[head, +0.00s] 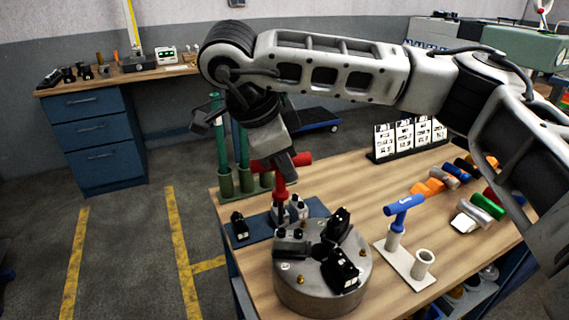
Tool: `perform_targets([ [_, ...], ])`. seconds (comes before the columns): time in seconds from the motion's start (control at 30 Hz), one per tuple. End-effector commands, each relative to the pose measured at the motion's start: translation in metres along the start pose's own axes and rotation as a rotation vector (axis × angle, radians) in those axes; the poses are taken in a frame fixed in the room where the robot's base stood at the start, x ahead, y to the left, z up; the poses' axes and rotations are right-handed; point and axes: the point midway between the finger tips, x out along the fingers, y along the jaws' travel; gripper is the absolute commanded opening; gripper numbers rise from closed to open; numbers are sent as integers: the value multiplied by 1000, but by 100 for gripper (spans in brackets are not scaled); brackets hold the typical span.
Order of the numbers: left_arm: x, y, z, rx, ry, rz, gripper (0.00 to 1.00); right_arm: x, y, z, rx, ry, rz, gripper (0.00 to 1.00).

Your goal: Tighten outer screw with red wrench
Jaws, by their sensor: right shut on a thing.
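The red wrench (281,180) has a T-shaped handle and stands roughly upright at the back of the round grey chuck (296,298). My right gripper (285,166) comes down from above and is shut on the red wrench near its handle. The wrench's lower end is near small silver and dark parts behind the chuck; I cannot tell whether it sits in a screw. The chuck carries several black jaws (343,270) on its top. The outer screw cannot be made out. My left gripper is not in view.
A blue T-handled wrench (404,206) stands in a pale two-cup holder (407,268) right of the chuck. A blue mat (257,236) with a black jaw (239,226) lies behind it. Green posts (217,150) stand at the back left. Coloured cylinders (487,206) lie at the right.

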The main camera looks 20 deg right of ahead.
Motion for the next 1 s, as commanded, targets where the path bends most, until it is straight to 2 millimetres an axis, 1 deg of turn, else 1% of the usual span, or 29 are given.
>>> perform_targets([
  [0.5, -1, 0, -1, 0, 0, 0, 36, -19, -4, -8, 1, 1, -1, 0],
  [1.0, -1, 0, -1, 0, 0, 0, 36, -19, -4, -8, 0, 1, -1, 0],
])
